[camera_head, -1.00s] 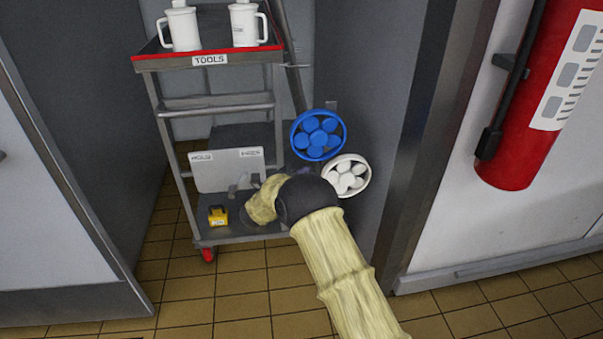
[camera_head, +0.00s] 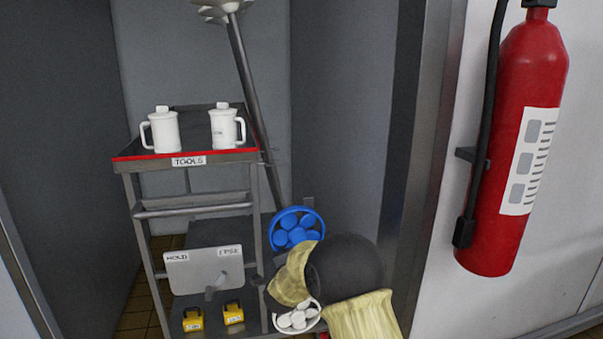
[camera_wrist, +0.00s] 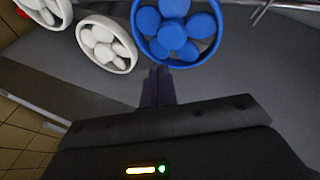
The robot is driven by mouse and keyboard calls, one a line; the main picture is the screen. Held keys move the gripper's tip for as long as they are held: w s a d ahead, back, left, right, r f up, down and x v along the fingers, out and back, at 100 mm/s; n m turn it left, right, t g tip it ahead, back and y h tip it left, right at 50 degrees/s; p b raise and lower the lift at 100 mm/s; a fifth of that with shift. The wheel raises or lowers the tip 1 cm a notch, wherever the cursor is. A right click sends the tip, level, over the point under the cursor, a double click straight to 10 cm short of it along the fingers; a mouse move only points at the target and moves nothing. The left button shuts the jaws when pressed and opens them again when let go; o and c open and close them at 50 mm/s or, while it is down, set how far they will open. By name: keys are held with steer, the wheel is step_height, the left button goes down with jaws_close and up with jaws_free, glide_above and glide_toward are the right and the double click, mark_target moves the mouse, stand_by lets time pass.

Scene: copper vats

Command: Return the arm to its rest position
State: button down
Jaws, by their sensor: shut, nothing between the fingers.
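My arm, in a yellowish sleeve with a dark joint, reaches in from the bottom right of the head view and bends in front of the trolley's right side. My gripper (camera_wrist: 158,88) shows in the wrist view with its dark fingers together and nothing between them. In the head view the gripper itself is hidden behind the arm.
A metal trolley (camera_head: 186,157) labelled TOOLS holds two white jugs (camera_head: 165,130) on top and two yellow padlocks (camera_head: 193,319) below. A red fire extinguisher (camera_head: 513,140) hangs at right.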

steer(key=s+d+f+n+g+y, duration=0.1)
steer(key=s+d+n+g, duration=0.4)
steer(key=s, duration=0.7)
steer(key=s+d+f+n+g, duration=0.1)
steer(key=s+d+n+g, duration=0.4)
steer(key=s, duration=0.7)
steer(key=s+d+f+n+g+y, duration=0.15)
steer(key=s+d+n, duration=0.25)
steer(key=s+d, duration=0.55)
steer(key=w+a+p+v, duration=0.1)
steer(key=w+p+v, duration=0.1)
steer(key=p+v, duration=0.9)
steer(key=w+a+r+p+v, duration=0.1)
steer(key=w+p+v, duration=0.1)
steer(key=p+v, duration=0.9)
steer(key=w+a+r+p+v, duration=0.1)
steer(key=p+v, duration=1)
steer(key=p, duration=0.1)
steer(key=shift+w+a+r+g, duration=0.25)
steer(key=shift+w+a+g, duration=0.1)
steer(key=shift+a, duration=0.05)
steer(key=shift+f+h, duration=0.1)
steer(key=shift+h, duration=0.15)
